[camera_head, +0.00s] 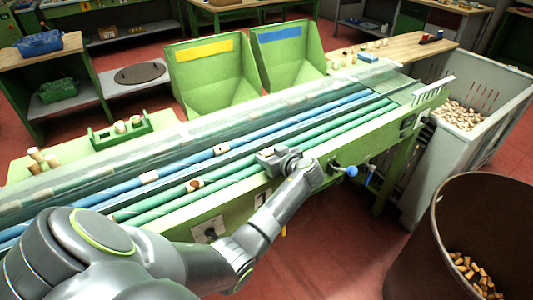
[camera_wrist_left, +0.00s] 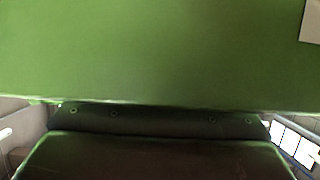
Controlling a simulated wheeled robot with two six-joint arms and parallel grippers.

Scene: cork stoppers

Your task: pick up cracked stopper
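A stopper with a dark reddish-brown mark (camera_head: 194,185) lies on the green rollers of the sorting table (camera_head: 140,208); at this size I cannot tell whether the mark is a crack. Paler stoppers lie on the rollers too, one to its left (camera_head: 149,177) and one behind it (camera_head: 221,149). My left gripper (camera_head: 280,158) is over the rollers to the right of the marked stopper, apart from it. Its fingertips are too small to read. The left wrist view shows mostly a plain green surface (camera_wrist_left: 150,50), with no stopper or fingers identifiable. My right gripper is not in view.
Green bins with a yellow label (camera_head: 205,90) and a blue label (camera_head: 288,65) stand behind the table. A green rack (camera_head: 120,133) holds stoppers at the back left. A grey bin (camera_head: 425,160) and a brown barrel (camera_head: 460,220), both containing stoppers, stand right. A blue-knobbed lever (camera_head: 351,171) sticks out in front.

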